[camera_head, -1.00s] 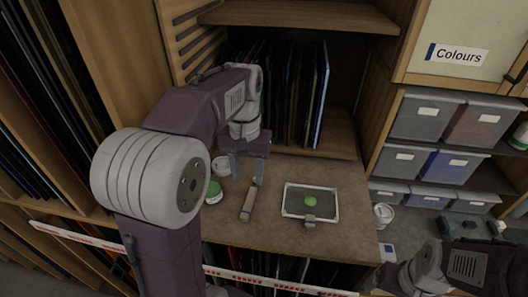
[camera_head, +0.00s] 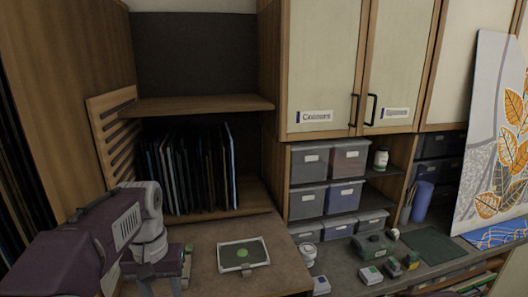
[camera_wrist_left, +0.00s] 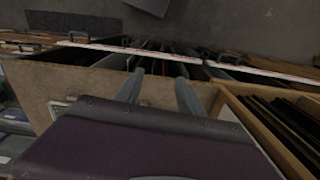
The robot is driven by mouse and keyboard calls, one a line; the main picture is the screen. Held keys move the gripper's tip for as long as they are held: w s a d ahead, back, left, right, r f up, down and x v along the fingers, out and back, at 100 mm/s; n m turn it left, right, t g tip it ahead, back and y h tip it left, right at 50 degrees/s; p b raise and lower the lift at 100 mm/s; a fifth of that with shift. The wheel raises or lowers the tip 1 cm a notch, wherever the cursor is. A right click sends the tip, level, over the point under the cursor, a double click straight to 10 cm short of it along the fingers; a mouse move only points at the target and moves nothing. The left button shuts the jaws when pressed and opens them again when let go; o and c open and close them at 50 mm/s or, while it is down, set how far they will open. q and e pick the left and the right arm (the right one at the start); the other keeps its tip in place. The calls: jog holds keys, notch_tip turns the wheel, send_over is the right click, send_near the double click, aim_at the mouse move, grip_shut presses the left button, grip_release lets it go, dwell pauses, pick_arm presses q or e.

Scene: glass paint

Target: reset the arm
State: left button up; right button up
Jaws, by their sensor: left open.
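My left arm reaches in from the left in the head view, and its gripper (camera_head: 160,284) is low over the left part of the wooden worktop (camera_head: 210,230). Its fingers point down, spread apart with nothing between them. In the left wrist view the gripper (camera_wrist_left: 158,94) also shows two separated, empty fingers above the worktop's edge. My right arm and gripper are not in view.
A pale-rimmed tray (camera_head: 221,258) with a green blob (camera_head: 242,253) lies right of my left gripper. Upright panels (camera_head: 190,175) stand behind under a shelf (camera_head: 200,104). Grey bins (camera_head: 308,203), a white cup (camera_head: 307,256) and green items (camera_head: 372,245) are to the right.

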pick_arm(q)
jog(key=s+d+f+b, duration=0.2)
jog(key=s+f+b, duration=0.1)
jog(key=f, duration=1)
jog(key=s+d+f+m+t+b, duration=0.1)
jog(key=s+f+b, duration=0.3)
jog(key=f, duration=0.8)
jog(key=shift+s+d+f, duration=0.2)
jog(key=shift+d+f, duration=0.15)
jog(key=shift+d, duration=0.1)
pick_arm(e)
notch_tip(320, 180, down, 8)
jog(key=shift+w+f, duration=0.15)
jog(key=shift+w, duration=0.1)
